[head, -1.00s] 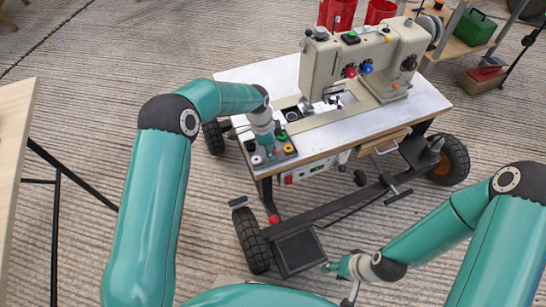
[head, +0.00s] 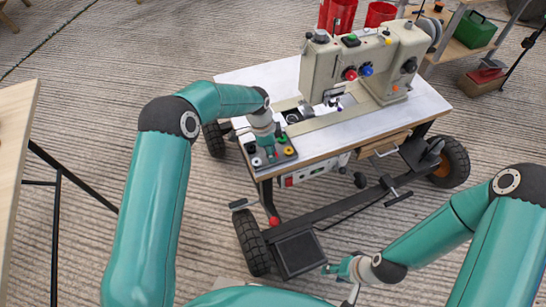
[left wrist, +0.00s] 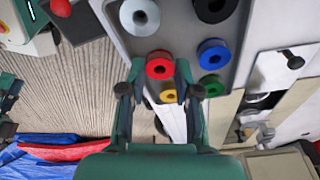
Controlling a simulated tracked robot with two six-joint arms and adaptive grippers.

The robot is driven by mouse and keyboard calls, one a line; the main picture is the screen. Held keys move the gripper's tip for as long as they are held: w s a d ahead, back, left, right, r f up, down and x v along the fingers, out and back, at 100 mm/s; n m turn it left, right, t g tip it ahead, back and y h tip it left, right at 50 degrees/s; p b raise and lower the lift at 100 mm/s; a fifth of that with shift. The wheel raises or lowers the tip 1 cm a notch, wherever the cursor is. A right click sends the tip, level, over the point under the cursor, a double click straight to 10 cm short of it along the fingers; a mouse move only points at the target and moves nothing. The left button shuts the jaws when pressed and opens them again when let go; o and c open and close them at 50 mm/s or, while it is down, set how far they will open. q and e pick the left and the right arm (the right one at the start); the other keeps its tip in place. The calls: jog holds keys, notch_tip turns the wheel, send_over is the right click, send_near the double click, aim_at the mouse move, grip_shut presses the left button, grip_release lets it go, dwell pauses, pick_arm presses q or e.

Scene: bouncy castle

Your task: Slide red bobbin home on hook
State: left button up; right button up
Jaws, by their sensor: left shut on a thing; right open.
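The red bobbin (left wrist: 160,66) sits between the fingertips of my left gripper (left wrist: 157,80) in the left wrist view. That gripper is shut on it, over the grey bobbin tray (left wrist: 178,30). I cannot tell whether the bobbin is clear of the tray. In the head view my left gripper (head: 270,157) points down at the tray, and its fingers hide the bobbin. A round metal part in the bed opening (head: 293,117) below the sewing machine may be the hook; it is too small to be sure. My right gripper (head: 345,275) is open and empty, low at the front.
Grey (left wrist: 140,16), black (left wrist: 212,8), blue (left wrist: 213,54), green (left wrist: 212,86) and yellow (left wrist: 168,96) bobbins surround the red one. The cream sewing machine (head: 352,65) stands behind on the wheeled table (head: 425,100). A wooden table (head: 15,150) is at far left.

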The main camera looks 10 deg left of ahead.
pick_arm(q)
jog(key=shift+r+p, duration=0.55)
jog(key=shift+r, duration=0.5)
jog(key=shift+r+p, duration=1.2)
jog(key=shift+r, duration=0.75)
